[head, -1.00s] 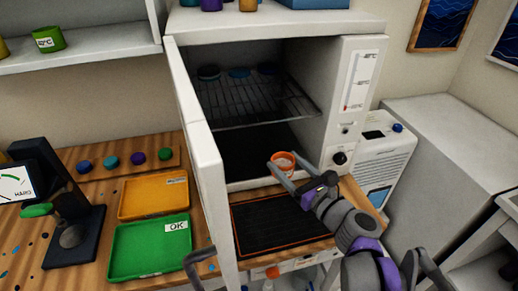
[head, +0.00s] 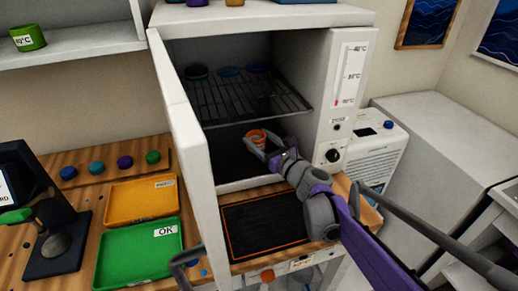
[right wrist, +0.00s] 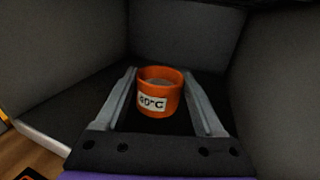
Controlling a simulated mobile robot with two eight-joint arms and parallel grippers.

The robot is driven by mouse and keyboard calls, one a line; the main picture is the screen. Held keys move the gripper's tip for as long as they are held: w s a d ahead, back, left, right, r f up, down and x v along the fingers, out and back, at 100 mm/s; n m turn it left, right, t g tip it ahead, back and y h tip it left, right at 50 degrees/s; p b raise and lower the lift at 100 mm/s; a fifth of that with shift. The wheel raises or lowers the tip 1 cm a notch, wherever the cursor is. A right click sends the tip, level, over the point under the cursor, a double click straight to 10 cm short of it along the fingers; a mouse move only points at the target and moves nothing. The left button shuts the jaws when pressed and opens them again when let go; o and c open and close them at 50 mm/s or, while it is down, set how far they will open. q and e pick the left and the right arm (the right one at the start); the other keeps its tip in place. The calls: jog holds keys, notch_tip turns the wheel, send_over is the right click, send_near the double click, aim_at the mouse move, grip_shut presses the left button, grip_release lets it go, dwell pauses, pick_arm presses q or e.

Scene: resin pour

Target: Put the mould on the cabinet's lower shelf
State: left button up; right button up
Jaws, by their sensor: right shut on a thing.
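The mould is a small orange cup (head: 256,137) with a white temperature label; it also shows upright in the right wrist view (right wrist: 158,92). My right gripper (head: 264,148) is shut on it, one finger along each side. It holds the mould inside the open cabinet (head: 348,90), over the dark lower shelf (head: 226,160) and below the wire upper shelf (head: 225,100). I cannot tell whether the mould's base touches the lower shelf. My left gripper is not in view.
The cabinet door (head: 190,160) stands open on the left. A black mat (head: 262,225) lies before the opening. Green (head: 140,262) and yellow (head: 140,203) trays lie left. The lower shelf looks otherwise clear.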

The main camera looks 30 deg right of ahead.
notch_tip(320, 180, down, 3)
jog(key=shift+r+b, duration=0.1)
jog(key=shift+b, duration=0.25)
jog(key=shift+w+f, duration=0.2)
jog(key=shift+f, duration=0.15)
jog(key=shift+r, duration=0.1)
jog(key=shift+f, duration=0.3)
jog(key=o, duration=1.4)
